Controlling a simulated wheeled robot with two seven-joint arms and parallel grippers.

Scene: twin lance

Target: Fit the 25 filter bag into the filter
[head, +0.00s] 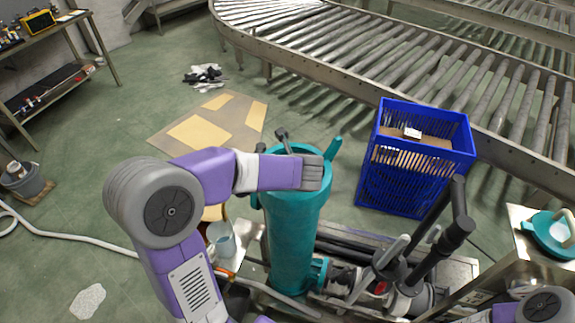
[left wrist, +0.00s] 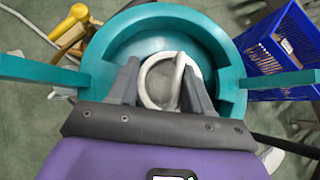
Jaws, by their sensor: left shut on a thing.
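The teal filter (head: 292,240) stands upright in the middle of the head view. My left gripper (head: 312,172) is over its open top and hides much of the mouth. In the left wrist view the filter's teal rim (left wrist: 110,45) surrounds the fingers of my left gripper (left wrist: 163,88). The jaws are shut on the white filter bag (left wrist: 150,78), whose ring and handle show between the fingers, inside the rim's outline. The bag's lower part is hidden, so I cannot tell how deep it sits. My right gripper is out of view.
A blue crate (head: 400,185) stands right of the filter, before a roller conveyor (head: 370,75). Black pipework (head: 440,255) rises close on the filter's right. A teal lid (head: 550,238) lies on a bench at far right. Flattened cardboard (head: 238,128) lies on the floor behind.

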